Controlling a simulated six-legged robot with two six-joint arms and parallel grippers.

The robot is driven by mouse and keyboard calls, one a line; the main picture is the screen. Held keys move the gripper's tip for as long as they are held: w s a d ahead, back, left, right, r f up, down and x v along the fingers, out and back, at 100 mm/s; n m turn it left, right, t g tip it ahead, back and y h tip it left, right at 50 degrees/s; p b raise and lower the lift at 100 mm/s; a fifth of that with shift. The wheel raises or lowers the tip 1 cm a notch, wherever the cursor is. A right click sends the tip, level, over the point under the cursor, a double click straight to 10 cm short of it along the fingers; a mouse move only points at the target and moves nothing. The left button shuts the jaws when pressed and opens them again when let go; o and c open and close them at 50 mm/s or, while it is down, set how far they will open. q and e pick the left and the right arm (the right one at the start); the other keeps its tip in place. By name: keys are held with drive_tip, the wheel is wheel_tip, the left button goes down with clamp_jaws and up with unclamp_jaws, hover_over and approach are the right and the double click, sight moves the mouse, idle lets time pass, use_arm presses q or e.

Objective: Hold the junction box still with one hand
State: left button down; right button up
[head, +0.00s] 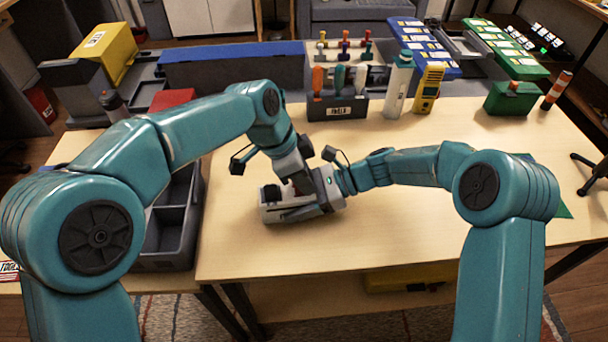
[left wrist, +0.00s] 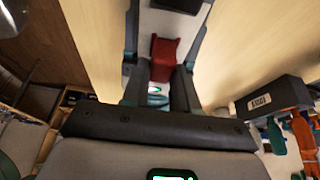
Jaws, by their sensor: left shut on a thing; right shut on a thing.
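The pale grey junction box (head: 272,214) lies on the wooden table near its front edge, partly hidden by my grippers. My right gripper (head: 300,212) comes in from the right, low at the box, and is shut on it. My left gripper (head: 296,188) points down from above, close to the right gripper. In the left wrist view my left gripper (left wrist: 161,75) is shut on a small dark red block (left wrist: 162,58). A pale grey body lies beyond the block there. Whether the block touches the box is hard to tell.
A dark holder (head: 338,107) with several coloured-handled tools stands behind my grippers. A white bottle (head: 399,85) and a yellow meter (head: 428,88) stand to its right. A dark divided tray (head: 172,222) is at the left. The table's right side is largely clear.

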use_arm(q)
drive_tip(key=shift+r, duration=1.6)
drive_tip(key=shift+r, duration=1.95)
use_arm(e)
drive_tip(key=o, duration=1.3)
drive_tip(key=v, duration=1.2)
drive_tip(key=shift+r, duration=0.1)
use_arm(q)
drive_tip(key=shift+s, duration=0.1)
use_arm(e)
drive_tip(key=shift+s, duration=0.2)
